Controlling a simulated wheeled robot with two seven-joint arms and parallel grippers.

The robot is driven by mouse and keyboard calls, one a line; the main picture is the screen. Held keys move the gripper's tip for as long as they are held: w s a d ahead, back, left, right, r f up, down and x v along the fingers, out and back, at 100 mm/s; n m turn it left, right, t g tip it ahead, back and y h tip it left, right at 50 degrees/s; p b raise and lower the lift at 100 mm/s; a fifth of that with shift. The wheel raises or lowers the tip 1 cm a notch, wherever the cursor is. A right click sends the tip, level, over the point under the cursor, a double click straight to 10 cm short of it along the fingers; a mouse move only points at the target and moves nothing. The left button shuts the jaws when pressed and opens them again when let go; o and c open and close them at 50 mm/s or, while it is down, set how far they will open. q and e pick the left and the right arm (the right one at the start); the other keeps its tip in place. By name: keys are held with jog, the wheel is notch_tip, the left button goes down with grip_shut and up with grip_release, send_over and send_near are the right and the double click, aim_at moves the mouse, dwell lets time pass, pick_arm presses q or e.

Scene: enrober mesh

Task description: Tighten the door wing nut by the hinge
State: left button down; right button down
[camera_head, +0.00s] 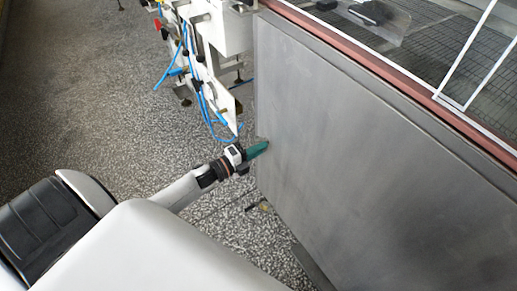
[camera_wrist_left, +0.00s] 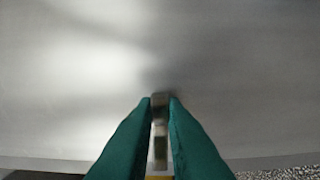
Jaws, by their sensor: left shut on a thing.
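My left gripper (camera_head: 262,147) reaches the left edge of a large grey metal panel (camera_head: 365,170) in the head view. In the left wrist view its two teal fingers (camera_wrist_left: 161,98) point at the panel's smooth grey face (camera_wrist_left: 80,90). They are closed on a narrow, shiny metal piece, the wing nut (camera_wrist_left: 160,104), which shows as a thin strip between them. Its wings and thread are hidden by the fingers, and I cannot tell its angle. In the head view the nut is hidden behind the fingertips. The hinge cannot be made out. My right gripper is not in view.
White machine parts with blue hoses (camera_head: 203,95) stand just beyond my left gripper, close to the panel's far edge. A reddish frame (camera_head: 400,75) and a wire mesh (camera_head: 440,40) lie above the panel. The speckled floor (camera_head: 130,110) is open on the left.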

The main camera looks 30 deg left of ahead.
pick_arm(q)
jog(key=shift+f, duration=0.1)
jog(key=c, duration=1.5)
grip_release()
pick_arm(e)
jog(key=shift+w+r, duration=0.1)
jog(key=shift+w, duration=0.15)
pick_arm(q)
jog(key=shift+s, duration=0.1)
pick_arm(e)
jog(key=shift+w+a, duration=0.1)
